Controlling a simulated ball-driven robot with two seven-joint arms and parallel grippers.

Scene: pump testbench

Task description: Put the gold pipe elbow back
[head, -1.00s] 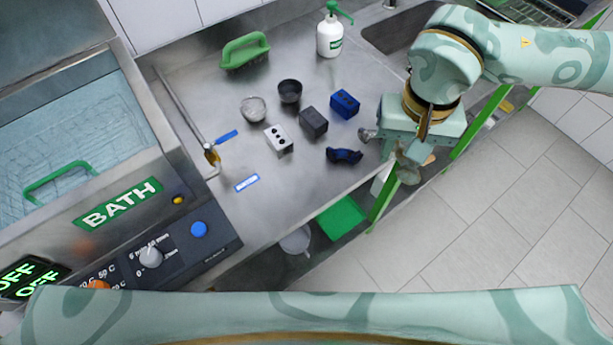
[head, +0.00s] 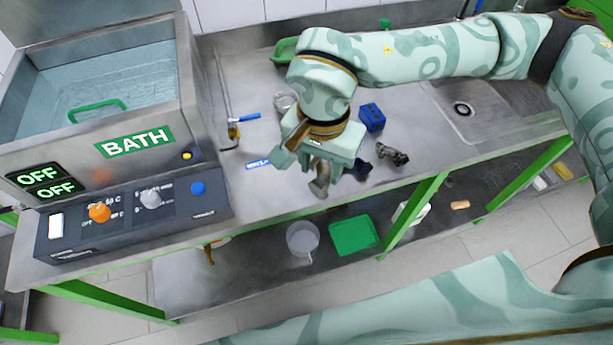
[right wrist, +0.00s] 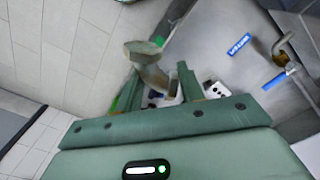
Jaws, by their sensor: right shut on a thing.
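My right gripper (head: 318,178) is shut on a curved pipe elbow (right wrist: 150,68) of dull tan-grey colour. In the right wrist view the elbow sits between the two fingers, with its flared end sticking out past them. In the head view the held elbow (head: 321,186) shows below the gripper, near the front edge of the steel bench, right of a small blue-and-white label (head: 257,163). I cannot tell its gap above the bench. My left gripper is not in view.
A bath (head: 115,90) stands at the left, with a blue-handled tap (head: 234,131) beside it. A blue block (head: 372,117) and a dark grey pipe fitting (head: 392,154) lie right of my gripper. A sink (head: 465,110) is at the right. A green tray (head: 354,234) lies on the lower shelf.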

